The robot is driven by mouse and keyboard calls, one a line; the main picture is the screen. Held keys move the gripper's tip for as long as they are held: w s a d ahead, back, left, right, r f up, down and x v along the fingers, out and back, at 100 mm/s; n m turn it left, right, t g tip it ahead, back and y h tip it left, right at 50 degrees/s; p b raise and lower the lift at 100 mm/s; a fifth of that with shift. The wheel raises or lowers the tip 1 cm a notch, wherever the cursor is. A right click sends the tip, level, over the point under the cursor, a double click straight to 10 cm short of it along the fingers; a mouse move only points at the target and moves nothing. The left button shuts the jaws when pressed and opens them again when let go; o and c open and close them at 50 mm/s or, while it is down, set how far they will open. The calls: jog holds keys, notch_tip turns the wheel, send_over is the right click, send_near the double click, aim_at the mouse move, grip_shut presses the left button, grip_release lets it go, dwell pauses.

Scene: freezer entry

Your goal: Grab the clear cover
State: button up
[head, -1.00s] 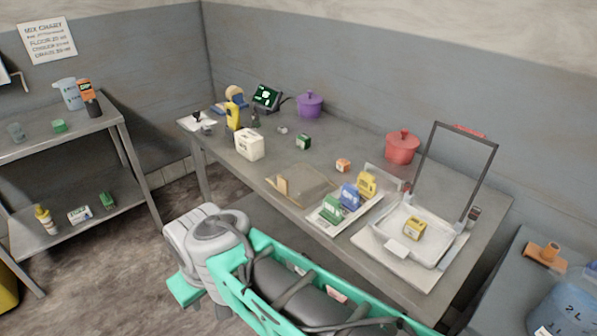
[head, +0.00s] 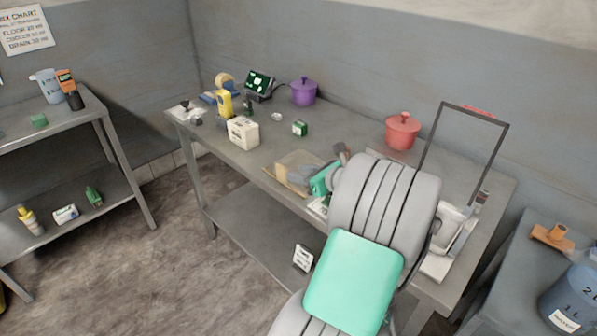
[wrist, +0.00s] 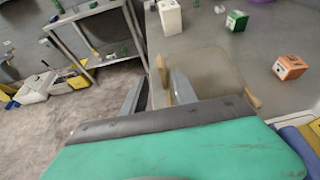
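The clear cover (head: 300,158) is a flat see-through sheet with tan edging, lying near the table's front edge. I cannot tell how far above the cover the fingertips are. In the head view my arm hides the cover's right part, and the fingertips are hard to make out.
A white box (head: 243,131) and a green box (head: 300,128) stand left of and behind the cover. An orange box (wrist: 290,67) stands to its right. A red pot (head: 402,130) and a raised dark frame (head: 471,108) are farther right. Floor is open at left front.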

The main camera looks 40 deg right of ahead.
aim_at(286, 171)
jog(key=x, duration=0.7)
jog(key=shift+w+d+f, duration=0.1)
jog(key=shift+w+f, duration=0.15)
jog(key=shift+w, duration=0.05)
jog(key=shift+s, duration=0.1)
jog(key=shift+c, duration=0.3)
grip_shut()
